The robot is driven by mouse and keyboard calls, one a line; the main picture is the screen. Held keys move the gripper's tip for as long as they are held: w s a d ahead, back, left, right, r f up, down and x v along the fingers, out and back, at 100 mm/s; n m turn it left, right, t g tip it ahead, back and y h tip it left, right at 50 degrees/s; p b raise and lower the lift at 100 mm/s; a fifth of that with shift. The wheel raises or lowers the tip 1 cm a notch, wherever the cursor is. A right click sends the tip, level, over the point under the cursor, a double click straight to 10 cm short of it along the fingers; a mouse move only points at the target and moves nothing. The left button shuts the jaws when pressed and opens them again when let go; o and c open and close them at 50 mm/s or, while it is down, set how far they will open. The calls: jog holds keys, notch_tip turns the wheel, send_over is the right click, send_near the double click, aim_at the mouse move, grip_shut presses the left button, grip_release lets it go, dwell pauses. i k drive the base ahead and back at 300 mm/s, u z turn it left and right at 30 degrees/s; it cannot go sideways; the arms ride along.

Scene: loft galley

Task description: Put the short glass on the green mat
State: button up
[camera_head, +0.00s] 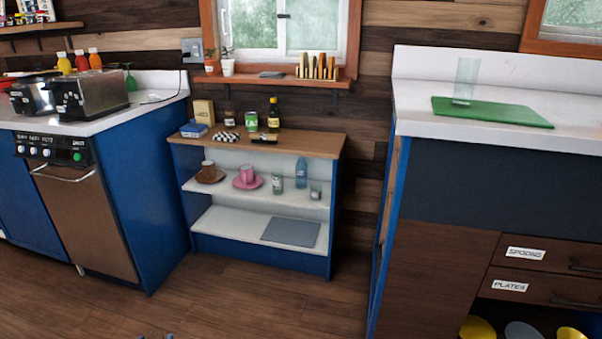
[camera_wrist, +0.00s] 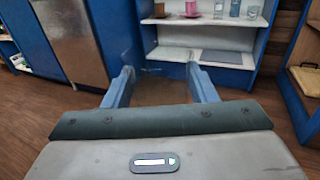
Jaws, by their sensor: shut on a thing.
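In the wrist view my gripper (camera_wrist: 160,78) has its two blue fingers apart, closed on a clear, barely visible thing between them that looks like a glass; its height cannot be judged. The green mat (camera_head: 505,113) lies flat on the white counter at the right in the head view. A tall clear glass (camera_head: 467,74) stands upright at the mat's left part. A small clear glass (camera_head: 316,190) stands on the upper shelf of the low blue unit, at its right end. It also shows in the wrist view (camera_wrist: 253,13). My gripper is in front of this unit.
A grey mat (camera_head: 291,232) lies on the lower shelf. The green mat's middle and right are bare. The floor in front is clear.

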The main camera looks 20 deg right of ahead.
aim_at(510, 110)
jog(key=u, duration=0.05)
jog(key=k, duration=0.25)
jog(key=z, duration=2.1)
